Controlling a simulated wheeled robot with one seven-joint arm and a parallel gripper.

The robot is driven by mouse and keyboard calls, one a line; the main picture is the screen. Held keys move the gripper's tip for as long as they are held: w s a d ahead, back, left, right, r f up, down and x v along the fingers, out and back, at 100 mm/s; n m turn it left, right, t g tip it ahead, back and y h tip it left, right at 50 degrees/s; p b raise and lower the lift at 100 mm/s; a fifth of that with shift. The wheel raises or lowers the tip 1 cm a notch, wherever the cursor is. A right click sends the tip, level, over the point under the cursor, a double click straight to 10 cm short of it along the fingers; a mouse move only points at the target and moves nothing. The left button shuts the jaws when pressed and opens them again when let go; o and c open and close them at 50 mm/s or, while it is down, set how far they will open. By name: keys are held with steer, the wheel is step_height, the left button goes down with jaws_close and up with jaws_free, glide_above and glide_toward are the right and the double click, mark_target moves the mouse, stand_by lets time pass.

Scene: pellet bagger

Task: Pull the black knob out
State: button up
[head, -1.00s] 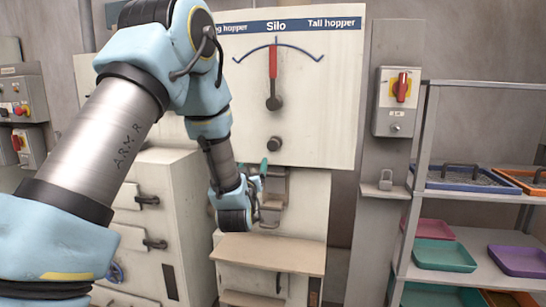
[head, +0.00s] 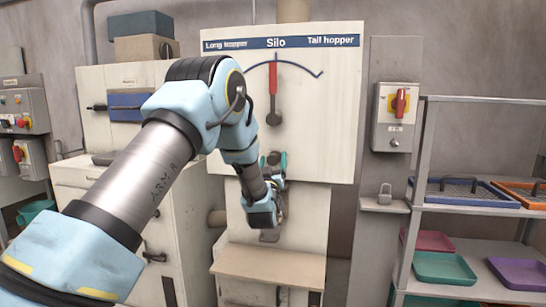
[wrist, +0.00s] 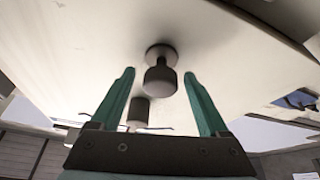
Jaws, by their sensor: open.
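The black knob (head: 273,158) sits on the white panel (head: 335,130), below the red-handled lever. In the wrist view the round knob (wrist: 160,79) stands out from a dark collar on the panel. My gripper (head: 274,162) has reached up to it from below. Its two green fingers are open, one on each side of the knob, and gaps show on both sides in the wrist view. My gripper is not holding anything. My arm covers part of the panel's left side in the head view.
The red lever (head: 272,90) points up at the "Silo" label. A wooden shelf (head: 268,264) juts out below my wrist. A grey switch box (head: 397,117) and a rack of trays (head: 470,232) stand to the right. A dark cylinder (wrist: 138,111) shows between the fingers in the wrist view.

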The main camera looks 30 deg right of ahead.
steer(key=shift+w+d+r, duration=0.1)
steer(key=shift+w+d, duration=0.05)
steer(key=shift+w, duration=0.05)
jaws_close()
stand_by(0.6)
stand_by(0.8)
